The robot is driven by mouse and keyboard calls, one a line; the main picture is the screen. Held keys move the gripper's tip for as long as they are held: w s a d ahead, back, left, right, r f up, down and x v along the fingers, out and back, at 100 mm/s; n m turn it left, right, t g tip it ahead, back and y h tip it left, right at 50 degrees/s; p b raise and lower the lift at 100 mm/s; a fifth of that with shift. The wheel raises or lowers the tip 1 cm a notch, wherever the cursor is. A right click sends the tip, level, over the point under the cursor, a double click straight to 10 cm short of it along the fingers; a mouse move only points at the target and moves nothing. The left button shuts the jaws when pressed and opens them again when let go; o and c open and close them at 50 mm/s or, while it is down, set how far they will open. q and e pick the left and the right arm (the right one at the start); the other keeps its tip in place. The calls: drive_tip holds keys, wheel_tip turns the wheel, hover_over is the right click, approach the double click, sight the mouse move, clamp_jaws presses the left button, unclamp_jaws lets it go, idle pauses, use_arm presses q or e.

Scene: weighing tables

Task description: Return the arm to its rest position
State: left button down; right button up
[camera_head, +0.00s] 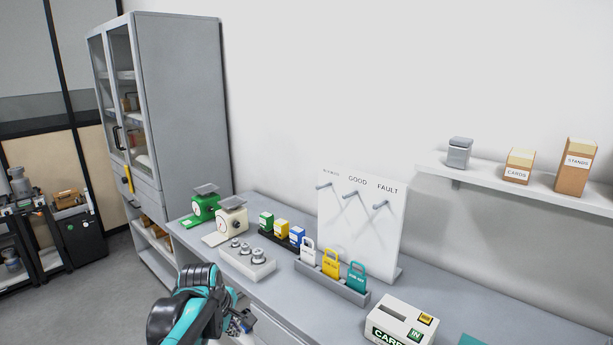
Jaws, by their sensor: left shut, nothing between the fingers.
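My left arm, black and teal, comes in at the bottom of the head view. My left gripper (243,321) is low in front of the table's near edge, small and partly hidden by the arm. It is shut and empty, apart from everything on the table. My right gripper is not in the view.
The grey table (290,290) holds a green scale (203,207), a cream scale (232,222), a weight block (248,262), a tag rack (331,283) and a card box (400,322). A hook board (360,225) stands behind. A grey cabinet (180,105) stands left.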

use_arm(q)
drive_tip(key=s+f+m+t+y, duration=0.1)
drive_tip(key=s+f+m+t, duration=0.1)
drive_tip(key=s+m, duration=1.3)
drive_tip(key=s, duration=0.6)
drive_tip(key=shift+s+m+t, duration=0.3)
drive_tip(key=shift+m+t, duration=0.1)
drive_tip(key=shift+d, duration=0.1)
